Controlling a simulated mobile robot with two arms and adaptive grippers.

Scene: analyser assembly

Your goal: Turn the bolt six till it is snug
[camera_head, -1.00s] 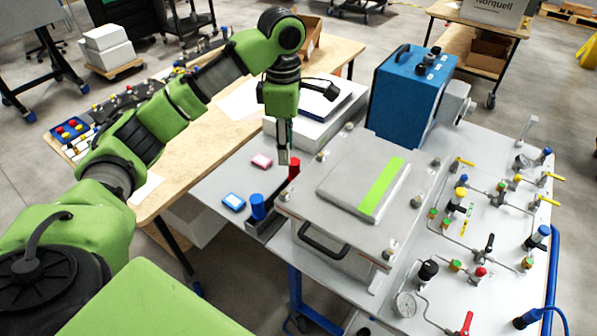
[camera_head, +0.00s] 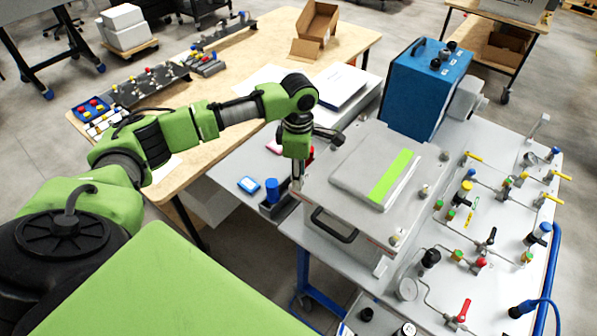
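The grey lidded box (camera_head: 338,190) has silvery bolts around the rim of its top plate. Bolts show at the far left (camera_head: 338,139), the far right (camera_head: 444,155), the right side (camera_head: 423,190) and the near right corner (camera_head: 394,240). No number is readable on them, so I cannot tell which is bolt six. My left gripper (camera_head: 298,187) points down at the plate's left edge, near its near left corner. Its fingers are small and partly hidden; I cannot tell whether they touch a bolt or are open. My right gripper is out of view.
A blue cylinder (camera_head: 272,189) and a blue box (camera_head: 249,184) stand left of the gripper. A red part sits just behind it, mostly hidden. A black handle (camera_head: 334,226) sticks out in front. Valves and tubing crowd the right side; a blue instrument (camera_head: 416,95) stands behind.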

